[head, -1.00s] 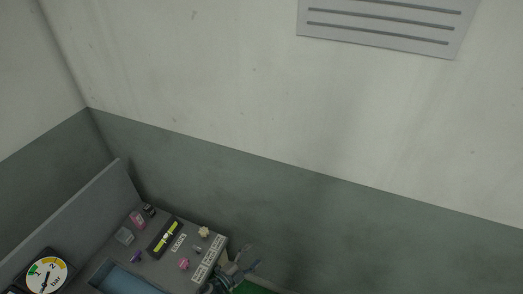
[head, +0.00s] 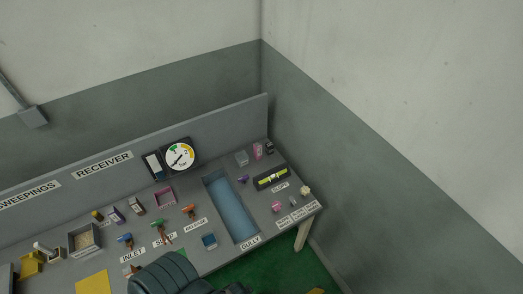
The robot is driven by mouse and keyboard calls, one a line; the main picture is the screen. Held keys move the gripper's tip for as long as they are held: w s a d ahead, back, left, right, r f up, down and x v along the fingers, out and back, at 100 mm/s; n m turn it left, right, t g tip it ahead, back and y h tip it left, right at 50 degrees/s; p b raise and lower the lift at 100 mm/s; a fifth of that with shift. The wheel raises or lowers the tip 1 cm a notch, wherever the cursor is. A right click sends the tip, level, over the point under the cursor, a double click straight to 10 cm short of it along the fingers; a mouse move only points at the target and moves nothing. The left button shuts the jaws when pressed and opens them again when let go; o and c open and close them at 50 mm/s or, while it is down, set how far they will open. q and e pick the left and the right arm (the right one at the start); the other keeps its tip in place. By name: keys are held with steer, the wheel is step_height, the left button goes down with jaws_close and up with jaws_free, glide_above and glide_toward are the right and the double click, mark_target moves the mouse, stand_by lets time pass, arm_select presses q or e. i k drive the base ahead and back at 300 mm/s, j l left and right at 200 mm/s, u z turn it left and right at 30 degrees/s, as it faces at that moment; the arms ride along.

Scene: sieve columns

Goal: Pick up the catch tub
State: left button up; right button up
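No thing in the head view is marked as the catch tub, and I cannot tell for sure which one it is. Open containers on the grey bench (head: 274,226) are a grey box with pale contents (head: 85,239) at the left, a small pink-rimmed tray (head: 164,197) in the middle, and a small blue tub-like block (head: 209,241) near the front edge. A dark ribbed part of mine covers the bench's front at the bottom. Beside it, a dark piece that seems to be my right gripper (head: 235,288) is cut off by the bottom edge; its fingers are unclear. My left gripper is not seen.
A long blue gully (head: 231,208) is sunk in the bench. Coloured valves stand by labels INLET and RELEASE. A pressure gauge (head: 180,157) is on the back panel. A yellow-green level (head: 271,178) and small items lie at the right. Green floor (head: 281,272) lies in front.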

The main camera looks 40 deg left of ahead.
mark_target(209, 241)
steer(key=u, duration=2.1)
